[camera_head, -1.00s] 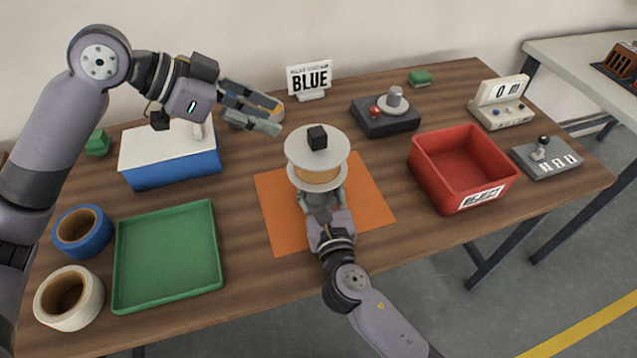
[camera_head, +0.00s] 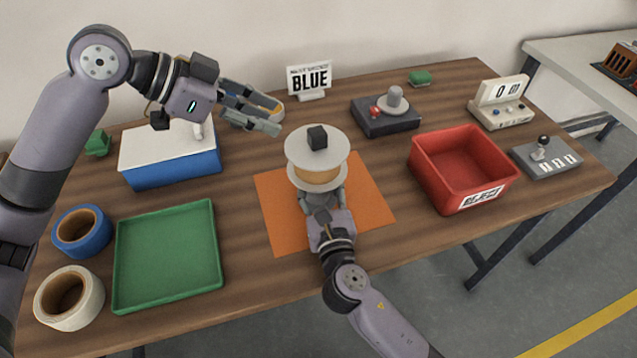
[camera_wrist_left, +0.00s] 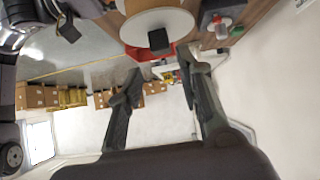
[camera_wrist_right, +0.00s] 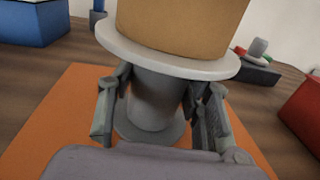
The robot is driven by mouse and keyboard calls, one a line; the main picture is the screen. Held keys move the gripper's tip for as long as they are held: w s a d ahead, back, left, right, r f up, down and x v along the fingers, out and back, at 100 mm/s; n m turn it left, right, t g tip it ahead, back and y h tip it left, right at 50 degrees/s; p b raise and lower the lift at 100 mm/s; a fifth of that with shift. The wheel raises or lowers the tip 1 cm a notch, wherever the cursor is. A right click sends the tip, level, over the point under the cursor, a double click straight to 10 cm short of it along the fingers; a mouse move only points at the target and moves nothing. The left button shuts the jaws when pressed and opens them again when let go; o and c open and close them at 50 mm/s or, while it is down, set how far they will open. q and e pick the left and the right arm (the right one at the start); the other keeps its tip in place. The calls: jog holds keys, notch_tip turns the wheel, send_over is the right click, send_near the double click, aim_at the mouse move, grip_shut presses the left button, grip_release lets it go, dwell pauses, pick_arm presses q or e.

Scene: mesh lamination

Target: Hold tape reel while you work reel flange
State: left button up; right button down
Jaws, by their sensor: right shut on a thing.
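The tape reel (camera_head: 317,175) stands over the orange mat (camera_head: 368,207), with a tan core between two white flanges. The upper reel flange (camera_head: 300,147) carries a black block (camera_head: 317,137); both also show in the left wrist view, the flange (camera_wrist_left: 182,28) and the block (camera_wrist_left: 159,40). A grey post (camera_wrist_right: 155,105) with a round foot supports the reel. My right gripper (camera_head: 321,197) is shut on this post below the lower flange, with a finger on each side. My left gripper (camera_head: 262,112) is open and empty in the air, behind and left of the reel, apart from it.
A green tray (camera_head: 212,250), blue tape roll (camera_head: 62,240) and white tape roll (camera_head: 87,308) are left. A blue box (camera_head: 165,175) stands behind them. A red reject bin (camera_head: 425,170), button box (camera_head: 385,128) and lever box (camera_head: 560,168) are right. A BLUE sign (camera_head: 309,76) stands behind.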

aim_at(314, 132)
pick_arm(q)
jog(key=shift+o, duration=0.2)
jog(key=shift+o, duration=1.3)
jog(key=shift+d+r, duration=0.25)
jog(key=shift+o, duration=0.3)
jog(key=d+r+y, duration=0.1)
jog(key=w+d+r+g+y, duration=0.1)
jog(key=d+r+y, duration=0.1)
jog(key=d+f+y, duration=0.1)
jog(key=f, duration=0.2)
jog(key=w+d+f, duration=0.1)
jog(key=d+f, duration=0.1)
jog(key=f, duration=0.1)
jog(key=d+f+y, duration=0.1)
jog(key=f, duration=0.2)
jog(key=shift+w+d+f+g+y, duration=0.15)
jog(key=shift+w+d+g+y, duration=0.15)
jog(key=shift+d, duration=0.1)
jog(key=shift+c, duration=0.3)
